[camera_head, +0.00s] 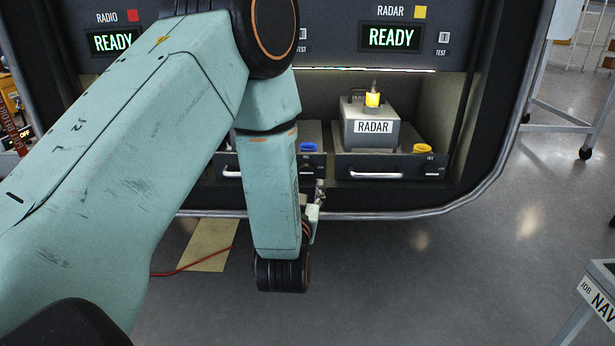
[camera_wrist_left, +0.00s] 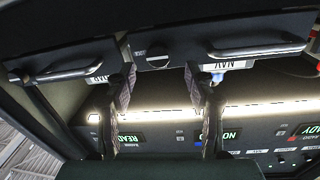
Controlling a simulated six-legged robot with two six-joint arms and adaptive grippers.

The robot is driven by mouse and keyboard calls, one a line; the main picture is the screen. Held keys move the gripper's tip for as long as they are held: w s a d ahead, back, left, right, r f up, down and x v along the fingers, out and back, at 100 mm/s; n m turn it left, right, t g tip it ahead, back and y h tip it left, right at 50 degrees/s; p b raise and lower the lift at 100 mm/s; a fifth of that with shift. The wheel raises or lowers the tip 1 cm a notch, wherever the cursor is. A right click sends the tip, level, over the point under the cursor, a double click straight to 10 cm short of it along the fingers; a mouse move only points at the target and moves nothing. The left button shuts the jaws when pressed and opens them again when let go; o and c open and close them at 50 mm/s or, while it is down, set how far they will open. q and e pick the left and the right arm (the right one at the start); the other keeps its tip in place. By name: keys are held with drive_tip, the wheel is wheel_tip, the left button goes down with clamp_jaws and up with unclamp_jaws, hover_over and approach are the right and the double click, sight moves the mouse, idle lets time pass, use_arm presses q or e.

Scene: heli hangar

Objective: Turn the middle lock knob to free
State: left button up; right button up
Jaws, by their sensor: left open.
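The middle lock knob (camera_wrist_left: 157,54) is a dark round knob on the middle drawer front in the left wrist view. It has a light, roughly crosswise mark, and its position lettering is too small to read. My left gripper (camera_wrist_left: 160,92) is open, its two fingers on either side of the knob in that picture and apart from each other, with nothing between the tips. Contact cannot be told. In the head view my left gripper (camera_head: 318,197) shows only in part beside my forearm, low before the middle drawer. My right gripper is not in view.
The NAV drawer handle (camera_wrist_left: 257,49) and another handle (camera_wrist_left: 55,75) flank the knob. The radar drawer (camera_head: 385,165) carries a grey RADAR box (camera_head: 370,126) with a yellow connector. A blue cap (camera_head: 308,147) stands on the middle drawer. A NAV-labelled stand (camera_head: 598,300) is at lower right.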

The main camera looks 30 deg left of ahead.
sight(305, 172)
use_arm(q)
drive_tip(key=x, duration=0.2)
drive_tip(key=shift+w, duration=0.4)
drive_tip(key=shift+w+a+r, duration=0.1)
drive_tip(key=shift+w+a, duration=0.45)
drive_tip(key=shift+w+d, duration=0.2)
drive_tip(key=shift+w, duration=0.05)
drive_tip(key=shift+s+a, duration=0.15)
drive_tip(key=shift+s, duration=0.05)
drive_tip(key=c, duration=0.4)
drive_tip(key=shift+w, duration=0.1)
drive_tip(key=c, duration=0.5)
clamp_jaws()
